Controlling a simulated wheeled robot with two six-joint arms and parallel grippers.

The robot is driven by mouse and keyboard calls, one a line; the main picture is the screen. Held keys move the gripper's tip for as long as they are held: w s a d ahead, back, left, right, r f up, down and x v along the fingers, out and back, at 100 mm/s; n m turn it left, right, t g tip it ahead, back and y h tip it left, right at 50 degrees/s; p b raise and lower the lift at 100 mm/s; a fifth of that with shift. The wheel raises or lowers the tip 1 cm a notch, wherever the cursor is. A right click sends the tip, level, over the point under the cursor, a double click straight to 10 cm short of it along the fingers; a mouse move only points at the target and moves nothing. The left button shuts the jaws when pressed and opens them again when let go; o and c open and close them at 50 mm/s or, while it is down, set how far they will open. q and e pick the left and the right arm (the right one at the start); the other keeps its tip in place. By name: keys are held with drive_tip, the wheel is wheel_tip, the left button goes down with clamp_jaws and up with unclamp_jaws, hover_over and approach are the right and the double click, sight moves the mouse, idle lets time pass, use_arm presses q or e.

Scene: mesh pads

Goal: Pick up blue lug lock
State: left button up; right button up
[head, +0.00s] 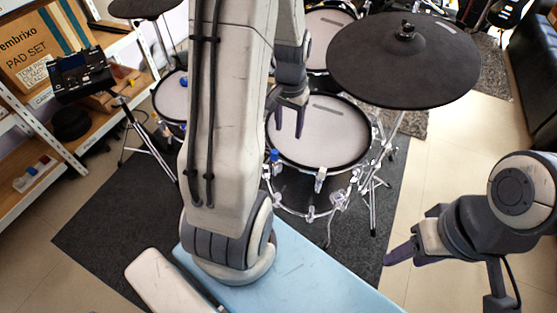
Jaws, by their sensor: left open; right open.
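A small blue lug lock (274,156) sits at the left front rim of the middle drum (325,135), on top of a lug. Another small blue piece (183,81) shows at the rim of the drum on the left. My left gripper (288,124) is open and empty, fingers pointing down over the left part of the middle drum, above and a little behind the blue lug lock in the picture. My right gripper (440,281) is open and empty at the lower right, away from the drums.
A black cymbal pad (404,60) stands at the upper right of the middle drum. A light blue bench top (310,275) lies at the front. A shelf (75,120) with boxes stands at the left. Bare floor (440,180) is clear at the right.

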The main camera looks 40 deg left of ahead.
use_arm(q)
drive_tip(key=shift+n, duration=0.4)
drive_tip(key=a+f, duration=0.1)
drive_tip(key=a, duration=0.1)
drive_tip(key=a+f, duration=0.2)
drive_tip(key=shift+s+f+b, duration=0.2)
drive_tip(key=shift+s+b, duration=0.2)
drive_tip(key=b, duration=0.1)
hover_over(274, 153)
wheel_tip(274, 153, down, 5)
drive_tip(key=shift+w+a+r, duration=0.1)
drive_tip(key=shift+w+r, duration=0.05)
drive_tip(key=f, duration=0.2)
drive_tip(key=f+b, duration=0.1)
drive_tip(key=f, duration=0.2)
drive_tip(key=shift+s+f, duration=0.25)
drive_tip(key=shift+f, duration=0.05)
use_arm(e)
wheel_tip(274, 153, down, 4)
drive_tip(key=shift+f, duration=0.1)
use_arm(q)
clamp_jaws()
